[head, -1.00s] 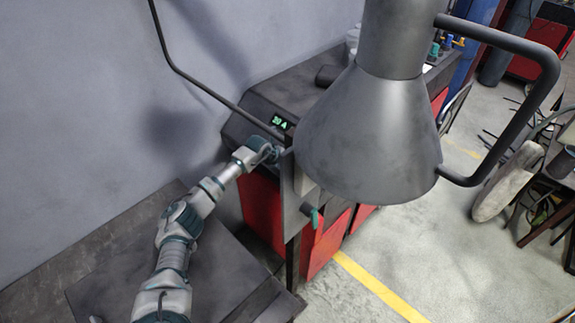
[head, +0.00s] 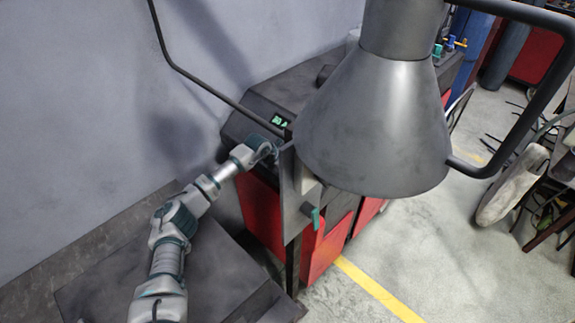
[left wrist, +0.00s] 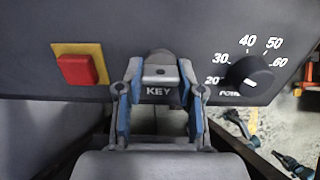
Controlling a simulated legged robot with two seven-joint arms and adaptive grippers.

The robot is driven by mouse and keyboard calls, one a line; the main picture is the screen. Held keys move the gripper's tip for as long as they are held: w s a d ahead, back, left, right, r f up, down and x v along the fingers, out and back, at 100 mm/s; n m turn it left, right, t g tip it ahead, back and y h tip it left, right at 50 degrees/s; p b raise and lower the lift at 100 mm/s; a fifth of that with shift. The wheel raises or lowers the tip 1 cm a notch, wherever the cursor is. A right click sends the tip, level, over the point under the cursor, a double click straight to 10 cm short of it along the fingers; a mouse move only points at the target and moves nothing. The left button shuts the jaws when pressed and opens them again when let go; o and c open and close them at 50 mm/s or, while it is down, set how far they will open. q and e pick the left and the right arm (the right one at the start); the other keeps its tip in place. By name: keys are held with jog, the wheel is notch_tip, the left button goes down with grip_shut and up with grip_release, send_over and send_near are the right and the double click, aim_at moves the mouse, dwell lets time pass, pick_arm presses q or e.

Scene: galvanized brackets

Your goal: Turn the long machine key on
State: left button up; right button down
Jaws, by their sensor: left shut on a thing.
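The machine (head: 266,205) is a dark and red cabinet at the centre of the head view, with a lit green display (head: 279,120). My left gripper (head: 266,152) reaches its front there, and the key is hidden in that view. In the left wrist view, my left gripper (left wrist: 160,84) has its blue-sided fingers closed on both sides of a grey key (left wrist: 160,71). The key sits in the panel at the KEY label (left wrist: 158,91). Its exact angle is hard to tell.
In the left wrist view, a red button (left wrist: 77,70) on a yellow plate is left of the key and a black dial (left wrist: 250,76) is right. A large grey cone hood (head: 375,130) hides part of the machine. A dark bench (head: 200,275) lies below my arm.

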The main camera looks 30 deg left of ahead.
pick_arm(q)
jog(key=shift+a+r, duration=0.15)
dwell(0.3)
jog(key=o, duration=1.2)
jog(key=shift+c, duration=0.2)
jog(key=v, duration=1.1)
jog(key=shift+s+a+r, duration=0.25)
jog(key=shift+s, duration=0.05)
jog(key=shift+f, duration=0.1)
